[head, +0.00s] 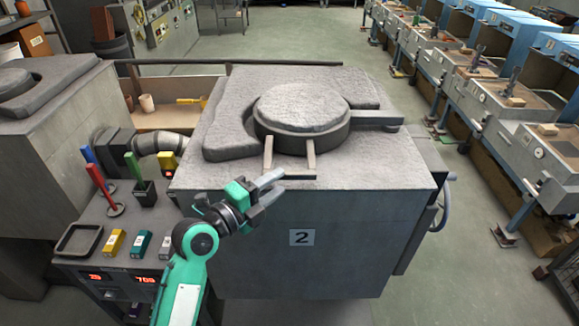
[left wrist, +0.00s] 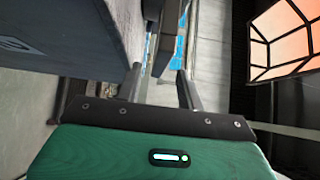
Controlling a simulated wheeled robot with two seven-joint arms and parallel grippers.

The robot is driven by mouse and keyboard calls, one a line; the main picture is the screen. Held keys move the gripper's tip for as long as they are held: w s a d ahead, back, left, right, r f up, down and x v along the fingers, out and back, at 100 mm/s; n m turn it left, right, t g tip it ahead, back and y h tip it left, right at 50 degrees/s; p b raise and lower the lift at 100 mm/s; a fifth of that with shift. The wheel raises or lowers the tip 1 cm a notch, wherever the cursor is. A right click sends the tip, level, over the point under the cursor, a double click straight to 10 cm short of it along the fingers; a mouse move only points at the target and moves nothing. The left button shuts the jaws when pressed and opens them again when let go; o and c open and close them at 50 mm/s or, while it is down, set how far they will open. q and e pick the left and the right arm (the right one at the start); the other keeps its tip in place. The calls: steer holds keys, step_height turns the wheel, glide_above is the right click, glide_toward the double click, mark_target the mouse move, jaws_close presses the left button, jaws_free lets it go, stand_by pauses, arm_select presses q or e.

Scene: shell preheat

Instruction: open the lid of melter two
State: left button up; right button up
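Melter two (head: 340,240) is a big grey block with a "2" label (head: 302,237) on its front. Its round grey lid (head: 302,105) lies flat on the top opening, shut. A handle of two pale struts and a crossbar (head: 292,177) reaches from the lid to the front edge. My left gripper (head: 272,184) is just left of the crossbar, fingers apart and pointing toward it, with nothing seen between them. In the left wrist view the two fingers (left wrist: 159,87) are also apart; a dark grey bar (left wrist: 168,40) shows beyond them. My right gripper is not in view.
A side bench at left carries upright red, blue and green handled tools (head: 97,178), small coloured blocks (head: 115,242) and a black tray (head: 79,240). Another melter (head: 45,140) stands at far left. A flat arm (head: 375,118) extends right from the lid.

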mark_target(286, 178)
arm_select(q)
steer(key=p+x, duration=0.1)
steer(key=x, duration=0.2)
steer(key=shift+w+d+r, duration=0.15)
steer(key=shift+w+d, duration=0.15)
steer(key=shift+w+d+f+p, duration=0.2)
steer(key=shift+w+d+p, duration=0.25)
jaws_close()
